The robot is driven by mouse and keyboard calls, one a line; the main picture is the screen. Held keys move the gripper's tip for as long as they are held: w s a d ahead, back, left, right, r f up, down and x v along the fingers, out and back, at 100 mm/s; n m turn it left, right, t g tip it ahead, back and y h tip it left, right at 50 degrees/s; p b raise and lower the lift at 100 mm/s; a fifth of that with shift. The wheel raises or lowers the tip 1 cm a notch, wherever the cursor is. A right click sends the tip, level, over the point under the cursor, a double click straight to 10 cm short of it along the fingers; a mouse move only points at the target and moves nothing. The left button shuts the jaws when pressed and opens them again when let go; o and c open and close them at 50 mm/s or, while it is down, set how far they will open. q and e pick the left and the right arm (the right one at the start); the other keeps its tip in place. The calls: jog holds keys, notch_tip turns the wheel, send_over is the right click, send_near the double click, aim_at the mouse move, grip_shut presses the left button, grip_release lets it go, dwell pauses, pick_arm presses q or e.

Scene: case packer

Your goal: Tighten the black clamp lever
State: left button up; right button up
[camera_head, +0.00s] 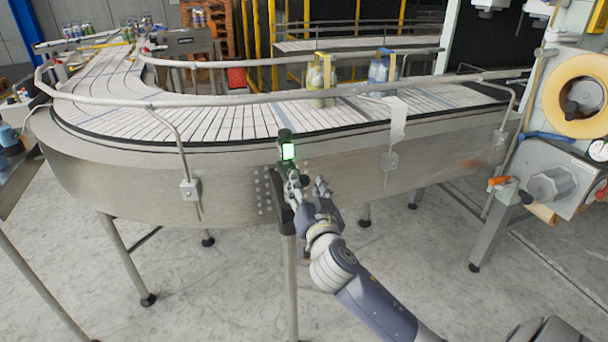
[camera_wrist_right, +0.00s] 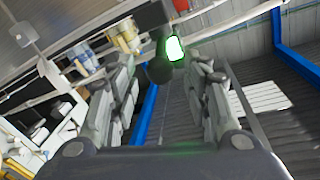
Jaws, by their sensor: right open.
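A black sensor bracket (camera_head: 283,212) stands at the outer side of the conveyor curve, with a bright green light (camera_head: 288,151) at its top. My right gripper (camera_head: 307,186) is at this bracket, just below and to the right of the light, with its fingers pointing up. In the right wrist view my gripper (camera_wrist_right: 168,88) is open, its two fingers well apart. A dark rounded part (camera_wrist_right: 160,70) shows beyond and between the fingertips, beside the green light. The black clamp lever cannot be told apart clearly from the other black parts. My left gripper is not in view.
The curved conveyor (camera_head: 230,122) with its steel side wall and guard rail (camera_head: 225,99) lies just behind the gripper. Bottle packs (camera_head: 321,82) stand on it. A machine with an orange-handled valve (camera_head: 500,180) stands at the right. The floor in front is clear.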

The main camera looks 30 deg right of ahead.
jog(key=shift+p+x, duration=0.35)
jog(key=shift+x, duration=1.2)
jog(key=shift+c, duration=0.5)
grip_shut()
